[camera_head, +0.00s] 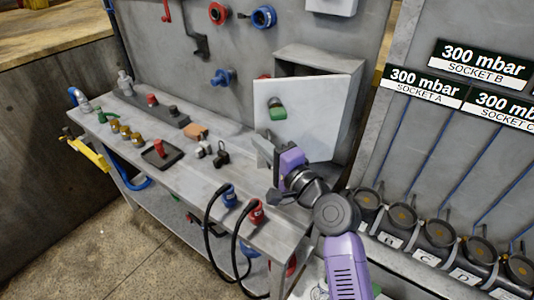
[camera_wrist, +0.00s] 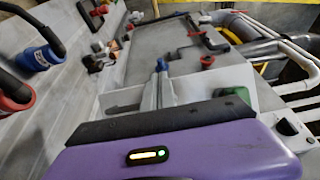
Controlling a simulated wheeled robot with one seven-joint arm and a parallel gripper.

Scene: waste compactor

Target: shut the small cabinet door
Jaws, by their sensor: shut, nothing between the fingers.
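The small cabinet (camera_head: 356,112) is a grey box on the back right of the workbench. Its white door (camera_head: 312,115) stands partly open, with a dark gap into the cabinet above its top edge. A green knob (camera_head: 278,112) sits near the door's left edge; a green part, likely this knob (camera_wrist: 236,94), shows in the wrist view. My gripper (camera_head: 263,148) is shut and empty, close to the door's lower left corner. I cannot tell whether it touches the door.
Blue and red plugs with black cables (camera_head: 229,195) stand at the bench's front edge, left of my arm. Small black and grey fittings (camera_head: 221,154) lie left of my gripper. Several round black sockets (camera_head: 440,230) line the right panel. Floor is clear at lower left.

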